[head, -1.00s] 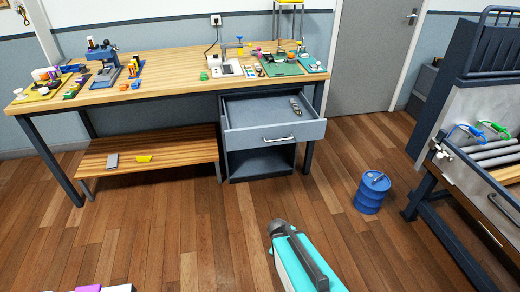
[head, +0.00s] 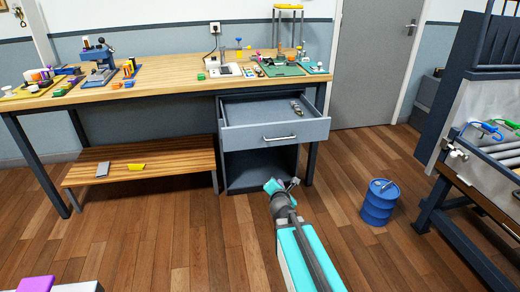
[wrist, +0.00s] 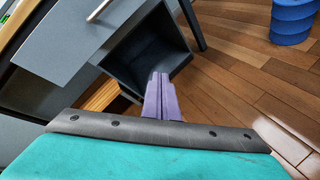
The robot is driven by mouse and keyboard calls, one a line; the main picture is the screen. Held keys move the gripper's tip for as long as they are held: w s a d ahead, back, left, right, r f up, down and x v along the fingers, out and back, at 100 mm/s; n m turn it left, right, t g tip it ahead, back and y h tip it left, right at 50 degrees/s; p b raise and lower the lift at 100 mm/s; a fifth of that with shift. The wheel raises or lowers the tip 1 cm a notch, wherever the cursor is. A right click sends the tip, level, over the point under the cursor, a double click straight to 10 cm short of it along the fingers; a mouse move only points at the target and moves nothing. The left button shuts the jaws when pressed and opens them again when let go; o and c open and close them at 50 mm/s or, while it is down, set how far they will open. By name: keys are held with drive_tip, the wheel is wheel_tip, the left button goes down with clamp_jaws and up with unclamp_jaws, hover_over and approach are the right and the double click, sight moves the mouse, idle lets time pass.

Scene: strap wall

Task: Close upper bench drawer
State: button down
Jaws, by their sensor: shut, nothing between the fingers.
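The upper bench drawer (head: 300,132) is grey with a light bar handle (head: 279,138). It is pulled out below the right end of the workbench (head: 170,72), and a small item (head: 296,106) lies inside. My gripper (head: 282,184) is in front of the cabinet, lower than the drawer front and apart from it. In the wrist view the purple fingers (wrist: 160,92) are together and empty, pointing towards the open lower compartment (wrist: 145,50). The drawer front (wrist: 75,35) and its handle (wrist: 98,10) show at the upper left there.
A blue barrel (head: 379,202) stands on the floor to the right of my arm. A dark-framed unit (head: 470,160) stands at the far right. A low wooden shelf (head: 145,162) is under the bench. The floor before the cabinet is mostly clear.

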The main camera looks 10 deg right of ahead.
sight(257, 135)
drive_tip(key=w+a+r+n+t+y+b, duration=0.1)
drive_tip(key=w+a+r+n+t+b, duration=0.1)
drive_tip(key=r+n+b, duration=0.2)
drive_tip(key=w+a+r+n+t+y+b, duration=0.2)
drive_tip(key=w+r+n+t+b, duration=0.1)
drive_tip(key=r+n, duration=0.3)
drive_tip(key=shift+a+r+n+y+b, duration=0.3)
drive_tip(key=shift+r+n+b, duration=0.1)
drive_tip(key=shift+n+b, duration=0.5)
drive_tip(key=shift+w, duration=0.15)
drive_tip(key=shift+w, duration=6.9)
